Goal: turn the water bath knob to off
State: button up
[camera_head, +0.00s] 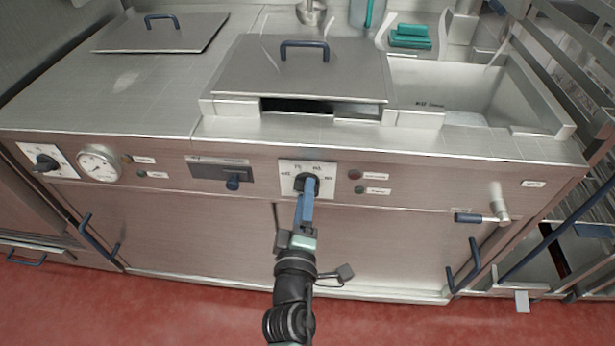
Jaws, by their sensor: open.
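A dark rotary knob (307,184) sits on a white marked plate (323,167) in the middle of the steel front panel. My gripper (308,190) reaches up from below, with its blue fingers at the knob. The fingers cover part of the knob, so I cannot tell whether they touch it or which way its pointer faces. My gripper is open. A second dark knob (46,163) is on a white plate at the far left, beside a round gauge (99,164). The small plate markings are too blurred to read fully.
A lever tap (490,217) sticks out at the right. Lidded wells (303,68) and an open basin (450,88) are on top. Red floor (180,313) lies below.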

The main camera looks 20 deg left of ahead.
jog(key=v, duration=0.7)
dwell(0.5)
jog(key=w+d+r+m+t+h, duration=0.2)
jog(key=d+r+m, duration=0.15)
jog(key=r, duration=0.65)
jog(key=w+d+r+m+t+h, duration=0.1)
jog(key=w+d+r+m+t, duration=0.2)
jog(key=r, duration=0.6)
jog(key=w+d+r+m+h, duration=0.1)
jog(key=d+r+m+h, duration=0.2)
jog(key=r, duration=0.7)
jog(key=s+d+r+m+t+p, duration=0.1)
jog(key=s+d+r+m+t, duration=0.2)
jog(key=r, duration=0.6)
jog(key=s+r+m+y, duration=0.1)
jog(key=s+r+m, duration=0.2)
jog(key=s+r, duration=0.35)
jog(key=s+d+r+m+t+p, duration=0.1)
jog(key=s+d+r+m+t, duration=0.1)
jog(key=r, duration=0.8)
notch_tip(320, 180, up, 21)
jog(key=p, duration=2)
jog(key=shift+a+p, duration=0.25)
jog(key=shift+p, duration=0.15)
